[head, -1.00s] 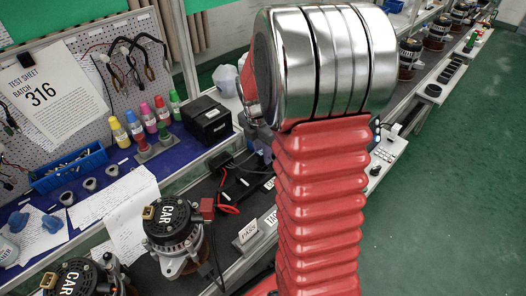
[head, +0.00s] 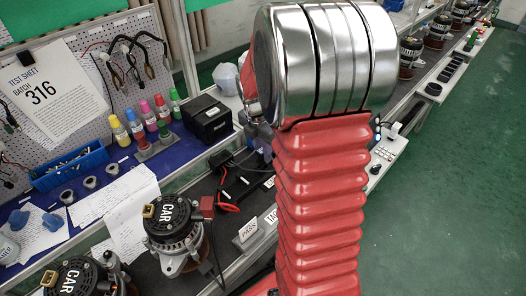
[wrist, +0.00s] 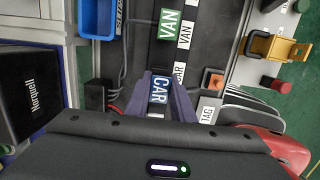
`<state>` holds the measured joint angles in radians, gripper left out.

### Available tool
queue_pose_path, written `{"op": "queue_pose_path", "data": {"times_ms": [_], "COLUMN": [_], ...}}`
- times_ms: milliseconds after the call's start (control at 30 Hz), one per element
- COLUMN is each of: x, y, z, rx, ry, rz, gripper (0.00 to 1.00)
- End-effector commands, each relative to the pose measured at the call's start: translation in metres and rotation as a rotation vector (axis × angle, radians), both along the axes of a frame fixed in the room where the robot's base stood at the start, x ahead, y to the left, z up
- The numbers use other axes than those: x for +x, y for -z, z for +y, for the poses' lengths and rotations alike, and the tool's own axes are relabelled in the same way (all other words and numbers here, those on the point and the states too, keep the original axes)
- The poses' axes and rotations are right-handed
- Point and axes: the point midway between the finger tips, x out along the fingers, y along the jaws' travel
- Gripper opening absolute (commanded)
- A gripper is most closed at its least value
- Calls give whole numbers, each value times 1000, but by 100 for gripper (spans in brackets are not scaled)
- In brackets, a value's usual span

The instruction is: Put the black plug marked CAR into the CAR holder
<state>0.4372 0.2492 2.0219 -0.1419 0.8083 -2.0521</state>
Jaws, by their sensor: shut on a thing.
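In the wrist view my gripper (wrist: 161,98) is shut on the CAR plug (wrist: 160,84), a small dark block with a white-lettered CAR label between the purple-grey fingers. Most of the plug's body is hidden below its label and between the fingers. Just beyond it, on a dark strip, is a white CAR label (wrist: 179,72), partly covered by the plug. I cannot tell whether the plug touches the holder there.
A green VAN plug (wrist: 169,22) stands farther along the strip beside a white VAN label (wrist: 184,36). A blue bin (wrist: 97,20) is at upper left, an orange part (wrist: 213,82) to the right. Alternators marked CAR (head: 172,225) stand on the bench.

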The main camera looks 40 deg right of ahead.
Motion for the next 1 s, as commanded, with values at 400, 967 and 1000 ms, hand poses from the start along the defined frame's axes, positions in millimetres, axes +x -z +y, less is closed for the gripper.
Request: {"op": "queue_pose_path", "data": {"times_ms": [400,967,1000], "x": [0,0,0], "y": [0,9,10], "z": [0,0,0], "rx": [0,0,0], "ry": [0,0,0], "rz": [0,0,0], "gripper": [0,0,0]}}
